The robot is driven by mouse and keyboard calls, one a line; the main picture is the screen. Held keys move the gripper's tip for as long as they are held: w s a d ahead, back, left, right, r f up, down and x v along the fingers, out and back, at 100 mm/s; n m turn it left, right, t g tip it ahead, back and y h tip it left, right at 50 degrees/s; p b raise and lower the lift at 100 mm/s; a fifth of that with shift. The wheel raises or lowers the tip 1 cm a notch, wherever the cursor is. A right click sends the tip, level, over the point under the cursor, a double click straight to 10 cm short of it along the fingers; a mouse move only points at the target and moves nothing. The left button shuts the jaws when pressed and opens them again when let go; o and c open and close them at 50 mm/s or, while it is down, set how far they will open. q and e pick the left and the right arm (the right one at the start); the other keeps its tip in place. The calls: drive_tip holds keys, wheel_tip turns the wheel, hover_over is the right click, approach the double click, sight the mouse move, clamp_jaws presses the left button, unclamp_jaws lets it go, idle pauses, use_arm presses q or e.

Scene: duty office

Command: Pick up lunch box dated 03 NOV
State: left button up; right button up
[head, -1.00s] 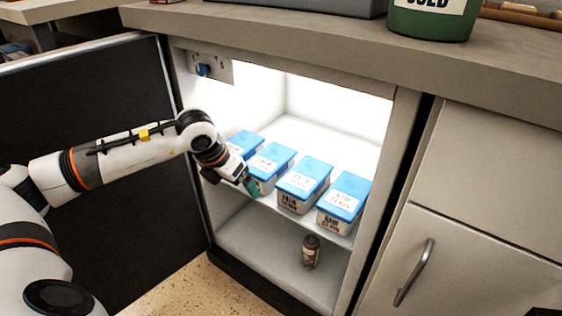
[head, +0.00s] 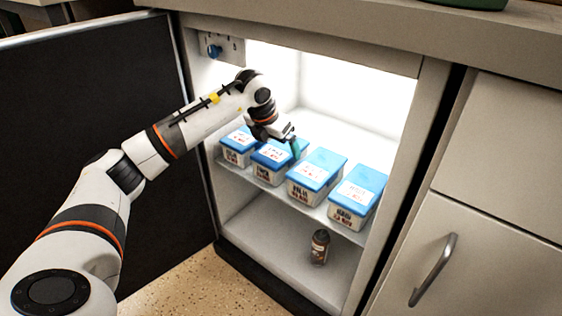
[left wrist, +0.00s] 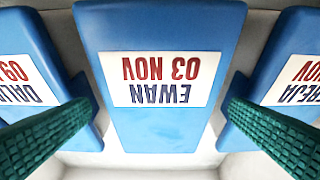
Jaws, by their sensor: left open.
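The lunch box labelled EWAN 03 NOV (left wrist: 160,125) fills the middle of the left wrist view, its blue lid and white label upside down. In the head view it appears to be the second box from the left (head: 272,154), on the shelf of the lit cabinet. My left gripper (head: 292,147) is open above this box, pointing down. In the left wrist view its green fingers stand apart, one towards each side of the lid, over the gaps to the neighbouring boxes. Finger depth beside the box is unclear. My right gripper is not in view.
Similar blue-lidded boxes stand close on both sides: one on the left (head: 237,141), two on the right (head: 318,168) (head: 358,190). A small brown bottle (head: 319,246) stands on the cabinet floor below. The open dark door (head: 90,100) is at left, and the counter (head: 400,28) overhangs above.

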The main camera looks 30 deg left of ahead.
sight(281, 148)
use_arm(q)
drive_tip(key=b+x, duration=0.1)
drive_tip(key=x, duration=0.2)
drive_tip(key=shift+w, duration=0.25)
drive_tip(key=c, duration=1.1)
drive_tip(key=shift+c, duration=0.2)
drive_tip(key=shift+r, duration=0.15)
